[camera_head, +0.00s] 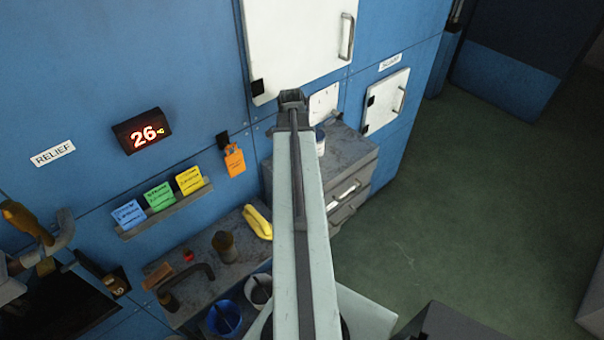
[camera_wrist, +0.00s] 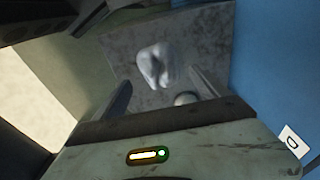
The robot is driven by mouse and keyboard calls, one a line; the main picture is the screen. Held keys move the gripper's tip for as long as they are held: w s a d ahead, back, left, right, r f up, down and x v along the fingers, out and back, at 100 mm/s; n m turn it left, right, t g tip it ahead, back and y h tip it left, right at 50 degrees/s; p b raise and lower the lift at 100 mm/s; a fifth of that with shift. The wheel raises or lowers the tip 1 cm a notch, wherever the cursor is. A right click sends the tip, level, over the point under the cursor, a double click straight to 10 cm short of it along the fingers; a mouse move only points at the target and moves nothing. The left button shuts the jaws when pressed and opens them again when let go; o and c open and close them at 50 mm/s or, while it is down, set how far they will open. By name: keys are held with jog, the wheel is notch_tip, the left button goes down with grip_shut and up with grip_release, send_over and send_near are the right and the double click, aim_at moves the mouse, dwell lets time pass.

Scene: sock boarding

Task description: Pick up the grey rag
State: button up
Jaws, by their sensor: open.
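A crumpled light-grey cloth, which looks like the grey rag (camera_wrist: 153,62), lies on a grey mottled top in the wrist view. My gripper (camera_wrist: 160,78) is open, with one finger on each side of the rag in the picture and nothing between them. The fingers appear short of the rag; I cannot tell the exact gap. In the head view my arm reaches up over the grey drawer cabinet (camera_head: 350,153).
A small round pale object (camera_wrist: 186,99) lies near the right finger. A blue panelled wall (camera_head: 210,60) rises behind. A yellow item (camera_head: 257,222) lies on a lower shelf. The green floor (camera_head: 450,200) at right is clear.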

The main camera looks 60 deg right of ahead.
jog(key=f+b, duration=0.2)
jog(key=f, duration=0.1)
jog(key=f+b, duration=0.1)
jog(key=shift+d+f+b, duration=0.25)
jog(key=shift+f+b, duration=0.1)
jog(key=shift+b, duration=0.05)
jog(key=shift+r, duration=0.2)
jog(key=shift+c, duration=0.3)
jog(key=c, duration=1.4)
jog(key=shift+r, duration=0.1)
notch_tip(320, 180, up, 10)
jog(key=p, duration=1)
